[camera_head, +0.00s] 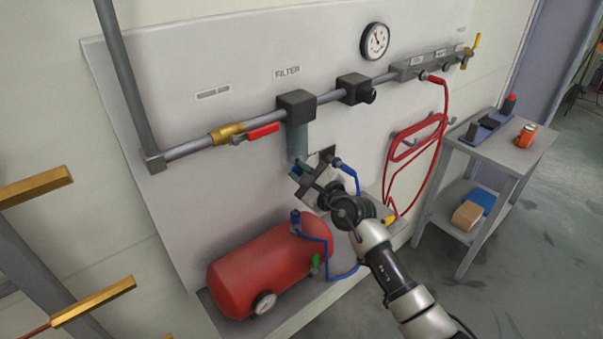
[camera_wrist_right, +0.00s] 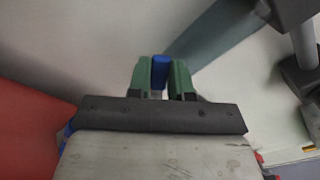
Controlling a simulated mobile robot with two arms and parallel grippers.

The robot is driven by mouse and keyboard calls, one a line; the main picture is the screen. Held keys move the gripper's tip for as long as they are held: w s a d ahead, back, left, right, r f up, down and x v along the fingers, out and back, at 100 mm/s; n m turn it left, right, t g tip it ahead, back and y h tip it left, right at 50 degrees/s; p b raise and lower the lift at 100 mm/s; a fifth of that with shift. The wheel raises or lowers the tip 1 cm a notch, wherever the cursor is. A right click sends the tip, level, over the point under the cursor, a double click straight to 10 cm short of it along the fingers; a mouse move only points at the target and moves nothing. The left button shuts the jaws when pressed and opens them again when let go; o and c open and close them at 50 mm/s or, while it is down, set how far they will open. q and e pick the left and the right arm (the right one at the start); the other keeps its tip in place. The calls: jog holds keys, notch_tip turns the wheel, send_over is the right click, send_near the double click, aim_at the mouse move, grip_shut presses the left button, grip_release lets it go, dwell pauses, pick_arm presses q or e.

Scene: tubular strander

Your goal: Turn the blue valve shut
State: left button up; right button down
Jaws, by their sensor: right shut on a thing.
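The blue valve (camera_wrist_right: 160,72) shows in the right wrist view as a small blue piece between the two green fingers of my right gripper (camera_wrist_right: 160,80). The fingers press on it from both sides. In the head view my right gripper (camera_head: 299,170) is at the lower end of the grey-green filter bowl (camera_head: 297,139). There it hides most of the valve, and I cannot tell how far the handle is turned. My left gripper is not in view.
A pipe with a red-handled valve (camera_head: 262,131) and the black filter head (camera_head: 296,104) runs above. A red tank (camera_head: 265,267) with a blue hose (camera_head: 331,250) lies below. A red hose (camera_head: 438,150) hangs at right, beside a grey cart (camera_head: 512,156).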

jog(key=shift+a+f, duration=0.1)
jog(key=shift+s+a+f+n+b, duration=0.25)
jog(key=shift+f+n+b, duration=0.2)
jog(key=shift+n, duration=0.7)
jog(key=shift+s+a+f+n+b, duration=0.15)
jog(key=shift+f+n+b, duration=0.3)
jog(key=shift+n, duration=0.65)
jog(key=shift+s+a+f+n+b, duration=0.15)
jog(key=shift+a+f+n+b, duration=0.25)
jog(key=shift+n, duration=0.75)
jog(key=shift+d, duration=0.1)
jog(key=c, duration=1)
grip_release()
jog(key=shift+r, duration=0.1)
jog(key=shift+s+d, duration=0.1)
jog(key=shift+s, duration=0.05)
